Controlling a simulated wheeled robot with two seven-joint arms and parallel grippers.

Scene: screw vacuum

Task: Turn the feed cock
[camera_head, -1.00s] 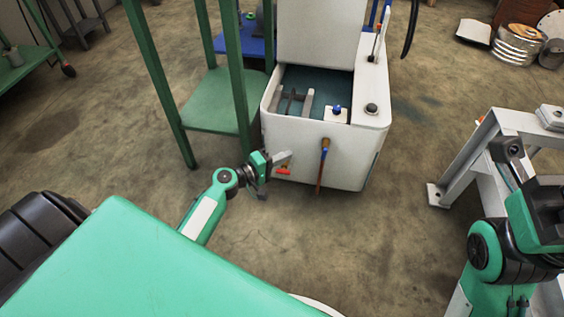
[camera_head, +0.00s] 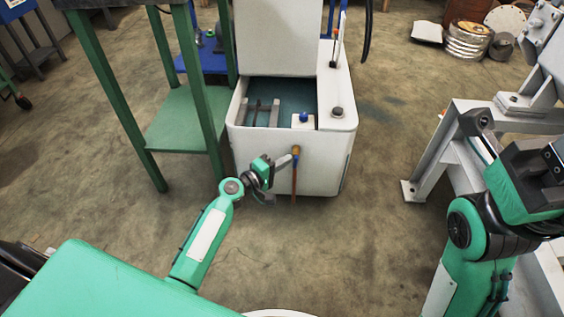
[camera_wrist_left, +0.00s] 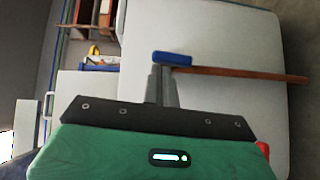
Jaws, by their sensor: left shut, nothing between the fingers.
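The white machine (camera_head: 325,175) stands ahead with an open-topped tank. On its front a brown upright pipe or lever (camera_head: 294,180) has an orange-brown top. In the left wrist view the brown rod (camera_wrist_left: 250,74) ends at a blue handle (camera_wrist_left: 172,58), which looks like a cock; no label shows. My left gripper (camera_head: 288,160) is at the machine's front, its tips close to the rod's top. In the left wrist view its fingers (camera_wrist_left: 160,70) are shut and empty, just beside the blue handle; contact cannot be told.
A small red part (camera_wrist_left: 263,149) shows beside my gripper in the left wrist view. A blue knob (camera_head: 304,117) and a dark knob (camera_head: 337,111) top the machine. A green table (camera_head: 190,120) stands left, a grey frame (camera_head: 425,160) right.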

